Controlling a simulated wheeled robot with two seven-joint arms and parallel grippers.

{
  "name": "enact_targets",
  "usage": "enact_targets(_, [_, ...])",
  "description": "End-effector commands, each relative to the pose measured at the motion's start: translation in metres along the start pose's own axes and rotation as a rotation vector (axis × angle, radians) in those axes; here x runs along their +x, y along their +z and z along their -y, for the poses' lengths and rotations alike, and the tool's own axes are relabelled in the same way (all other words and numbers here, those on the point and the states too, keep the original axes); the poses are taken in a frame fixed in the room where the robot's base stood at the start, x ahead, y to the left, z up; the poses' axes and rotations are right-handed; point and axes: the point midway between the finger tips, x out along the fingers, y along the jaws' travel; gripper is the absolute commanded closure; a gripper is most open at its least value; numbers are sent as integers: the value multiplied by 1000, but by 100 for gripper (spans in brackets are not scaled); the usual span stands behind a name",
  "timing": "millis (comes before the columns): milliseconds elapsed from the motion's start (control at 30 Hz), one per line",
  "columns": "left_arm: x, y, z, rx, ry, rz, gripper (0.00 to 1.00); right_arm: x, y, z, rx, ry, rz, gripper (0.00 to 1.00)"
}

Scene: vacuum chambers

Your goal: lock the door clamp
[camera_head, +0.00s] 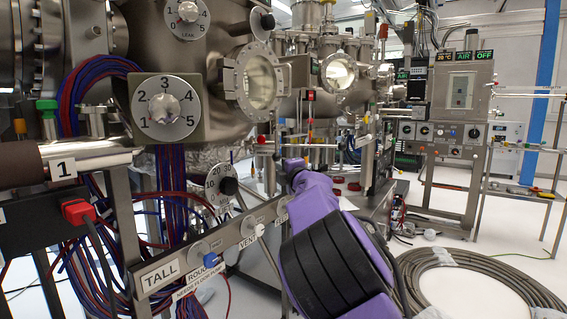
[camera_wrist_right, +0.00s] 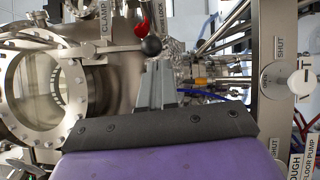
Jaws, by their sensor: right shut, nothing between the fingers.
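The round chamber door with a glass window (camera_head: 257,80) is at the upper middle of the head view. In the right wrist view the door (camera_wrist_right: 12,105) fills the left side, turned sideways. The door clamp there is a metal bar (camera_wrist_right: 95,49) reaching across to a black ball knob (camera_wrist_right: 151,46), near a "CLAMP" label and a red part (camera_wrist_right: 140,15). My right gripper (camera_wrist_right: 156,88) is shut and empty, with its grey fingers just below the knob; whether they touch it I cannot tell. It also shows, partly hidden, in the head view (camera_head: 293,165). My left gripper is out of view.
Dials (camera_head: 165,107) and blue and red hoses (camera_head: 85,90) crowd the left. A coiled grey hose (camera_head: 480,262) lies on the floor at right. A white knob (camera_wrist_right: 300,82) is at the wrist view's right.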

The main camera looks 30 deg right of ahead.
Motion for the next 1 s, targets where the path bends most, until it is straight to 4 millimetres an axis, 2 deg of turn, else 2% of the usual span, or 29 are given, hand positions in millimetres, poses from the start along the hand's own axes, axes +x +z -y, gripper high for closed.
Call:
enact_targets(100, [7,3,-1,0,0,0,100,-29,-2,0,-1,3,-1,100])
enact_targets(333, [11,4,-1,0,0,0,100,-66,-1,-1,-1,3,0,100])
enact_targets(500, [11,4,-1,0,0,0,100,-73,-2,-2,-2,3,-2,100])
enact_targets(1000, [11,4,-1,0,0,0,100,-72,-2,-2,7,2,-2,100])
